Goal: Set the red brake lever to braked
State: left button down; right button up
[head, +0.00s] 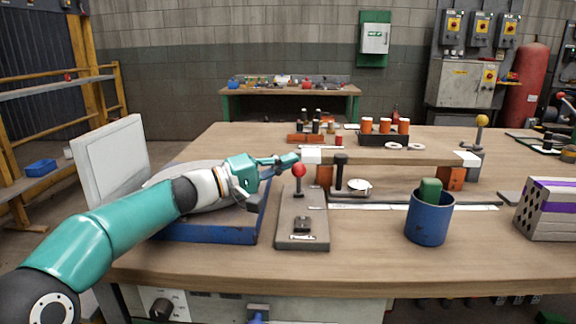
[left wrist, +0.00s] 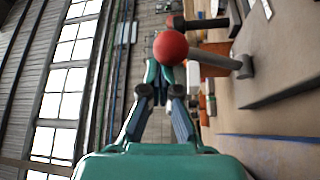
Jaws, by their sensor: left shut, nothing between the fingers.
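The red brake lever (head: 299,172) has a red ball knob on a short dark stem. It stands on a grey base plate (head: 291,236) near the middle of the workbench. My left gripper (head: 292,160) is shut and empty, its fingertips close to the left of the knob at about knob height. In the left wrist view the red knob (left wrist: 170,48) shows just beyond the fingertips (left wrist: 160,82). I cannot tell whether they touch it. My right gripper is not in view.
A blue tray (head: 215,231) lies under my left arm. A black-knobbed lever (head: 340,160) stands right of the red one. A blue cup (head: 429,220) with a green block and a striped hollow brick (head: 548,209) stand further right. The front middle of the bench (head: 370,265) is clear.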

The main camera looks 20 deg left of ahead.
pick_arm(q)
jog(key=shift+s+d+f, duration=0.2)
jog(key=shift+s+a, duration=0.15)
jog(key=shift+a, duration=0.05)
jog(key=v, duration=1.1)
jog(key=shift+a+r, duration=0.1)
jog(key=shift+a, duration=0.1)
jog(key=shift+s+a, duration=0.1)
jog(key=shift+a, duration=0.05)
